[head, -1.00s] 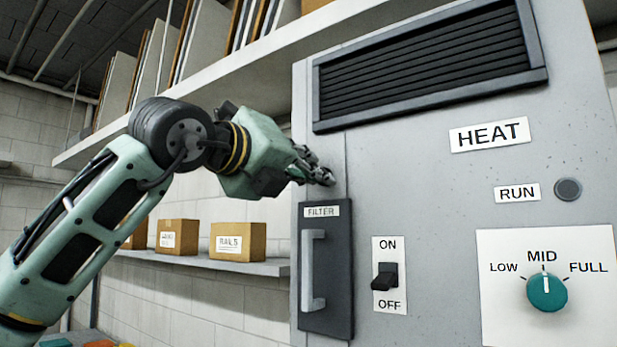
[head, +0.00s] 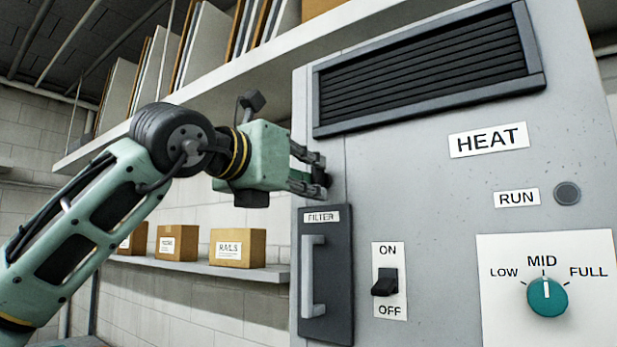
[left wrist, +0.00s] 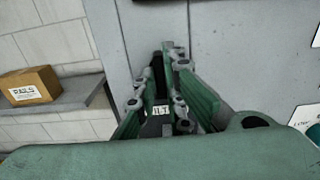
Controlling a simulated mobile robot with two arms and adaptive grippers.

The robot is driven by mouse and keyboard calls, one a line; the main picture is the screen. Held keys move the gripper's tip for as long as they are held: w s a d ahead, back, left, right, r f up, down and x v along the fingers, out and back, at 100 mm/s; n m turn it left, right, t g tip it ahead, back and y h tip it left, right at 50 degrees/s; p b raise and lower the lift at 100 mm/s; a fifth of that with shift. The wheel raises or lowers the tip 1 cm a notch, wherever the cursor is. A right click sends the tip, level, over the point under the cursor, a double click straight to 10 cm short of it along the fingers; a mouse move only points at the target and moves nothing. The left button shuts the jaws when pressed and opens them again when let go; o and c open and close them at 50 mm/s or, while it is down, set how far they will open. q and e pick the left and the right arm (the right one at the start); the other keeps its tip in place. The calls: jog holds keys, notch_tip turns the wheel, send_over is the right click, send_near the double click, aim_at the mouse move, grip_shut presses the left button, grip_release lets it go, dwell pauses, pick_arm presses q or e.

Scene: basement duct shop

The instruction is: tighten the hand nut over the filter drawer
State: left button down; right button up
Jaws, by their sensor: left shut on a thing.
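The hand nut (head: 321,178) is a small dark piece on the cabinet face just above the drawer, mostly covered by my fingers. My left gripper (head: 312,176) reaches it from the left and is shut on it. In the left wrist view my fingers (left wrist: 172,62) hide most of the nut. My right gripper is in neither view.
The grey heater cabinet (head: 440,195) carries a dark vent, an ON/OFF switch (head: 386,283), a teal dial (head: 547,297) at MID and a RUN lamp (head: 567,193). A shelf with cardboard boxes (head: 237,247) lies below my left wrist; a loaded shelf (head: 190,100) hangs above.

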pick_arm(q)
jog(key=shift+f, duration=0.1)
dwell(0.4)
jog(key=c, duration=1.8)
grip_release()
jog(key=shift+c, duration=0.2)
jog(key=v, duration=1.2)
jog(key=shift+d, duration=0.1)
